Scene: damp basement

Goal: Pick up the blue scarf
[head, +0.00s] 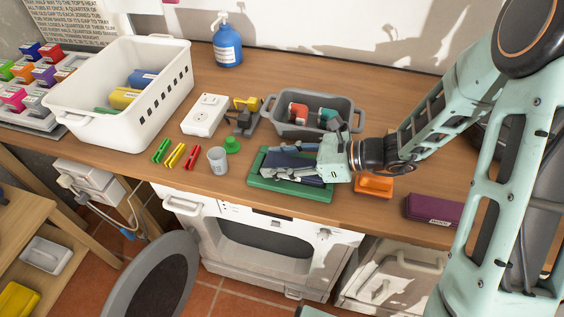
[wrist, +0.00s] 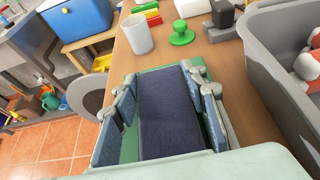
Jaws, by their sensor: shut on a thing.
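The blue scarf (head: 286,166) is a dark navy folded strip over a green tray (head: 268,189) near the table's front edge. In the wrist view the scarf (wrist: 166,108) runs lengthwise between the two fingers, above the green tray (wrist: 128,148). My gripper (head: 297,163) is low over the tray, reaching in from the right. In the wrist view my gripper (wrist: 161,80) has one finger along each long side of the scarf and is shut on it. I cannot tell whether the scarf still touches the tray. Part of it is hidden by my gripper in the head view.
A grey tub (head: 285,125) stands close behind the tray. An orange object (head: 374,187) and a purple case (head: 432,209) lie to the right. A white cup (head: 217,160) and green knob-shaped piece (head: 232,145) stand left. A white basket (head: 120,88) is farther left.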

